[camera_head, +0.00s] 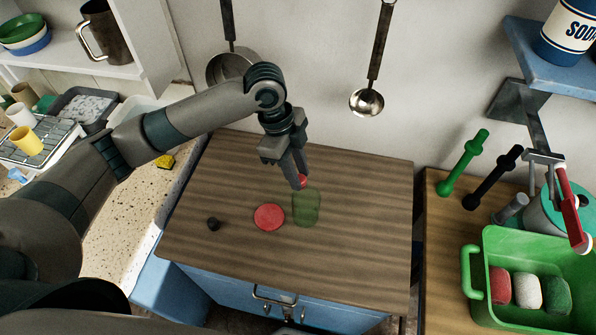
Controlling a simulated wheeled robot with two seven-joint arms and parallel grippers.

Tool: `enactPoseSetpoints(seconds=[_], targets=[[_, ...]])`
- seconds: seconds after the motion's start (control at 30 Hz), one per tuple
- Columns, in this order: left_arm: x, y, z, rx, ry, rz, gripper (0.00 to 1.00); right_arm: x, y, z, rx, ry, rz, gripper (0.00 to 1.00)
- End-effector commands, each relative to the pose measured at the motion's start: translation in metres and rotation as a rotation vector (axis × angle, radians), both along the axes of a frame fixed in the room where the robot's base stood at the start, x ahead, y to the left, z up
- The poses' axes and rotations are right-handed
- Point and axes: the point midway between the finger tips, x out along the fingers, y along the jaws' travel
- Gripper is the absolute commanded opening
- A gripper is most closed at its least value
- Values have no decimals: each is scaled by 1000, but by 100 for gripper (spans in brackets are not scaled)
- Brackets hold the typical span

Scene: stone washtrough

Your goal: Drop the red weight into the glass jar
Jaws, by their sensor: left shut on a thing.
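The glass jar (306,208) is a greenish see-through cylinder standing upright on the brown wooden counter. My left gripper (297,181) points down just above the jar's rim, at its back left side. It is shut on the small red weight (303,181), which shows only partly beside the fingertips. I cannot tell exactly how far the weight is above the rim. A flat red disc (269,217), perhaps a lid, lies on the counter just left of the jar. My right gripper is not in view.
Right of the counter stand a green bin (480,285) with rolled cloths and two dumbbell-like bars, green (465,161) and black (493,176). The counter's right side is clear.

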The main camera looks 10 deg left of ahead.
Motion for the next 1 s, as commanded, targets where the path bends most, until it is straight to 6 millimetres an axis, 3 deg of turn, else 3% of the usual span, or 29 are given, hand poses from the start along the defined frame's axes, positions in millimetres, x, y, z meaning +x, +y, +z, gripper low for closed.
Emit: enactPoseSetpoints(seconds=[0.23,0.27,0.33,0.37,0.77,1.0], targets=[[0,0,0,0,-1,0,4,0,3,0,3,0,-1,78],[0,0,0,0,-1,0,29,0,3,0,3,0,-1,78],[0,0,0,0,-1,0,45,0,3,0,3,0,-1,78],[0,0,0,0,-1,0,48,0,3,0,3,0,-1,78],[0,1,3,0,-1,0,48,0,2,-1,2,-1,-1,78],[3,7,22,-1,-4,0,48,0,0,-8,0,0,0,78]])
